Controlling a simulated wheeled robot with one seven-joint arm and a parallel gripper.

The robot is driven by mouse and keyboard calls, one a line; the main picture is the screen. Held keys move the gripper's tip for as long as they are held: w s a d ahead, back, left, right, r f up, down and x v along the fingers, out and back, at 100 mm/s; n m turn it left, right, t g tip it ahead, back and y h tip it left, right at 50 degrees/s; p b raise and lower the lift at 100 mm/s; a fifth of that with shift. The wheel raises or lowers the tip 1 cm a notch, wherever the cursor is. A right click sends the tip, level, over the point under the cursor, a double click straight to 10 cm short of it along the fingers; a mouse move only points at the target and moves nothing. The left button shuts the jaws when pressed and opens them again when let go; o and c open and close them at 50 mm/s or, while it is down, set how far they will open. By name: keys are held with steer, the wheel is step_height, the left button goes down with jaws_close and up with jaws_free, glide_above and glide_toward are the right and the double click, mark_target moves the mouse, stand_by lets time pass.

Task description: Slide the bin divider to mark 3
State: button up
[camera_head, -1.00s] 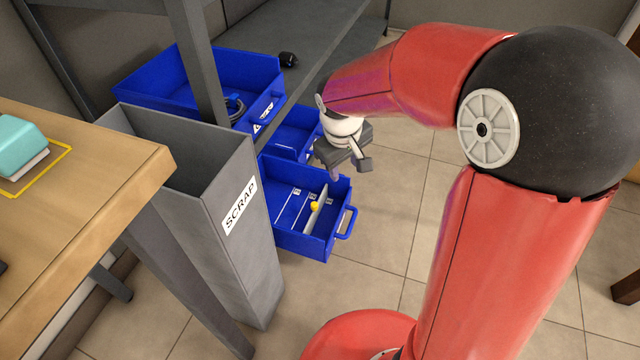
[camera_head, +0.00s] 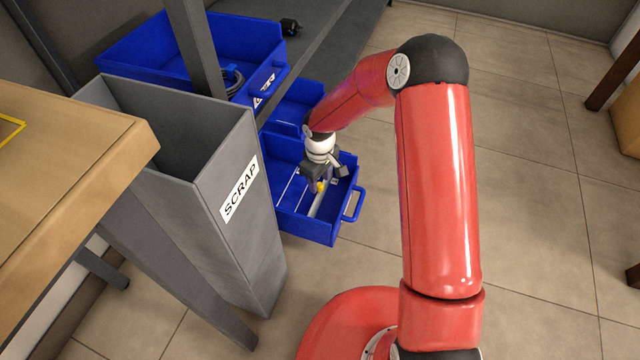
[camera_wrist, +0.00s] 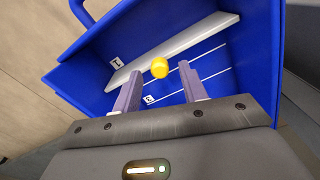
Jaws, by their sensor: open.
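The bin divider is a pale thin plate (camera_wrist: 190,45) with a yellow knob (camera_wrist: 159,67). It stands inside the open blue bin (camera_head: 305,228), near the handle end and close to the label that reads 1 (camera_wrist: 117,63). In the head view the knob (camera_head: 321,187) shows just below my gripper (camera_head: 315,184). In the wrist view my gripper (camera_wrist: 160,76) is open, its two fingers pointing down into the bin. The knob appears between the fingertips or just beyond them; contact cannot be told. Another label (camera_wrist: 150,98), perhaps 2, shows between the fingers. Mark 3 is not readable.
A grey SCRAP bin (camera_head: 240,240) stands close to the left of the blue bin. A grey shelf post (camera_head: 198,60) and other blue bins (camera_head: 185,38) are behind. A wooden table (camera_head: 75,150) is at left.

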steer(key=shift+f, duration=1.05)
steer(key=shift+c, duration=0.3)
jaws_close()
